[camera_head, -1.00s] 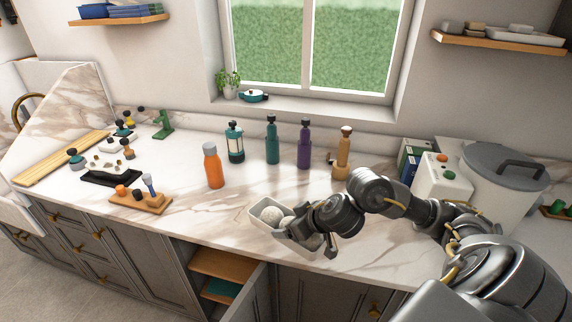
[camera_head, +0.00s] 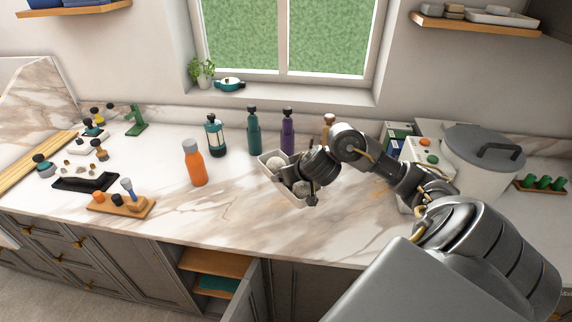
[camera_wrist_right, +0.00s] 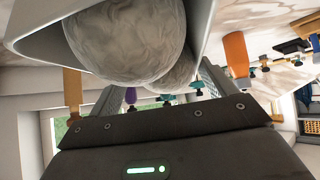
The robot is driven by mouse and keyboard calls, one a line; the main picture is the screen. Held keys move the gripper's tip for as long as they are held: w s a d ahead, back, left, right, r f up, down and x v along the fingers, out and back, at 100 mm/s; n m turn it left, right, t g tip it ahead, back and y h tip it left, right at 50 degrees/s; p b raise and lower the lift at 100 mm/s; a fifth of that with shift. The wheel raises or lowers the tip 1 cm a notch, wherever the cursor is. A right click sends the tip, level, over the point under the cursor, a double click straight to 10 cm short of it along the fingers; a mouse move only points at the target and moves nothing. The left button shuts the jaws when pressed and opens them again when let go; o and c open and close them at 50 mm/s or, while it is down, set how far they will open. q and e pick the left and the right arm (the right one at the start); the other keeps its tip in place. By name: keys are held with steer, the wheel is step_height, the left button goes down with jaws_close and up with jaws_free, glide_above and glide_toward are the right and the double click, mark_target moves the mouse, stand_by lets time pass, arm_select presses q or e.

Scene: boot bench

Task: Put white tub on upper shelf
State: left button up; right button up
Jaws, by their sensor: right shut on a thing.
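My right gripper (camera_head: 303,182) is shut on the white tub (camera_head: 266,166), an open-topped box holding pale round balls. The arm hides part of the tub, and it appears tilted over the marble worktop; the head view does not clearly show the gap beneath. In the right wrist view the tub (camera_wrist_right: 36,27) and its balls fill the upper left, just beyond the fingers. An open cabinet below the worktop shows an upper wooden shelf (camera_head: 222,261) and a lower level with a teal item. Wall shelves hang at upper left (camera_head: 90,12) and upper right (camera_head: 470,25). My left gripper is out of view.
An orange bottle (camera_head: 195,165) and several other bottles stand left of and behind the tub. A big grey-lidded pot (camera_head: 478,165) stands at right. The cabinet door (camera_head: 252,297) stands open. The front middle worktop (camera_head: 235,225) is clear.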

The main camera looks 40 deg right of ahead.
steer(key=w+d+f+b, duration=0.1)
steer(key=f, duration=0.1)
steer(key=w+d+f+b, duration=0.1)
steer(key=w, duration=0.1)
steer(key=w+d+f+b, duration=0.1)
steer(key=w+f, duration=0.1)
steer(key=shift+d+f+b, duration=0.3)
steer(key=shift+d, duration=0.1)
steer(key=shift+w+d+f, duration=0.3)
steer(key=shift+w+f, duration=0.15)
steer(key=shift+w+d+f+b, duration=0.15)
steer(key=shift+f+b, duration=0.25)
steer(key=shift+f, duration=0.55)
steer(key=shift+w+d+f+b, duration=0.15)
steer(key=shift+f+b, duration=0.25)
steer(key=shift+f, duration=0.55)
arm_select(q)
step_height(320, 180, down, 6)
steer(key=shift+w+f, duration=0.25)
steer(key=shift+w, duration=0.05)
arm_select(e)
steer(key=shift+a, duration=0.1)
steer(key=o, duration=1.3)
steer(key=shift+f, duration=0.1)
steer(key=shift+c, duration=0.2)
